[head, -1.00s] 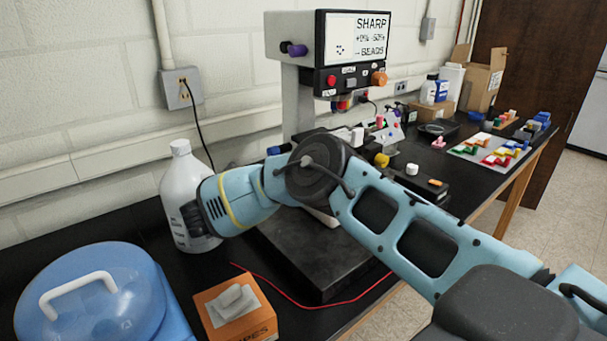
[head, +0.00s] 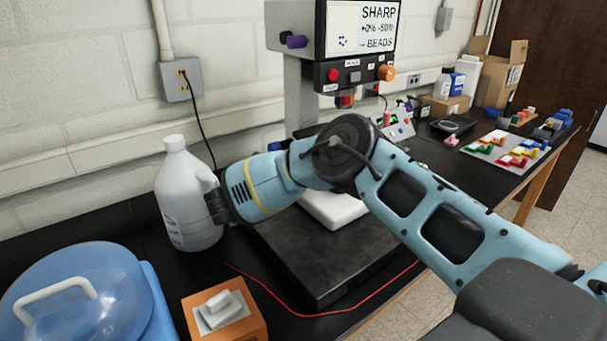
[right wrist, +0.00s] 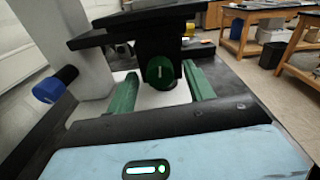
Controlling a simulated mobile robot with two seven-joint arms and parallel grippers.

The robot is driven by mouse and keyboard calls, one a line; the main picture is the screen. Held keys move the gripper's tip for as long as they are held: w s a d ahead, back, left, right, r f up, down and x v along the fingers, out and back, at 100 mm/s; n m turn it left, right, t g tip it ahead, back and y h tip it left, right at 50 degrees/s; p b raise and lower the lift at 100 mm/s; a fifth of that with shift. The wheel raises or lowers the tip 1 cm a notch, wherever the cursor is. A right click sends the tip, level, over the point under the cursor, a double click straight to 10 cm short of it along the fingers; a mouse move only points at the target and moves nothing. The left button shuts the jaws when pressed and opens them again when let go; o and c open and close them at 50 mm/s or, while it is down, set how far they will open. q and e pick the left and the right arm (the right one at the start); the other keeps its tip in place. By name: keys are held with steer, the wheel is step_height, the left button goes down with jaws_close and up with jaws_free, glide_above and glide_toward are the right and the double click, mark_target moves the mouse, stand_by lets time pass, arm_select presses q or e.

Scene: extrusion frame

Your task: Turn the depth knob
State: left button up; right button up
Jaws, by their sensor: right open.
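The bench instrument (head: 303,95) carries a screen (head: 361,28) reading SHARP, +0% -50% and BEADS. A purple knob (head: 295,41) is on its left side and an orange knob (head: 386,73) on its front. In the right wrist view, a round dark-green knob with a pale mark (right wrist: 161,71) sits between the green fingers of my right gripper (right wrist: 163,84). The fingers are open, with a gap on each side of this knob. A blue knob (right wrist: 50,86) stands to the left. I cannot read which is the depth knob. In the head view, my right gripper is hidden behind my arm.
A white jug (head: 187,195) stands close to my right arm's bend. A blue-lidded container (head: 60,305) and an orange box (head: 245,325) stand in front. A red wire (head: 300,313) lies on the bench. Trays of coloured parts (head: 505,150) are at the far right.

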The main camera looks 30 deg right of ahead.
steer(key=c, duration=1)
steer(key=shift+o, duration=0.2)
steer(key=shift+n, duration=0.4)
steer(key=n, duration=1.1)
steer(key=shift+n, duration=0.4)
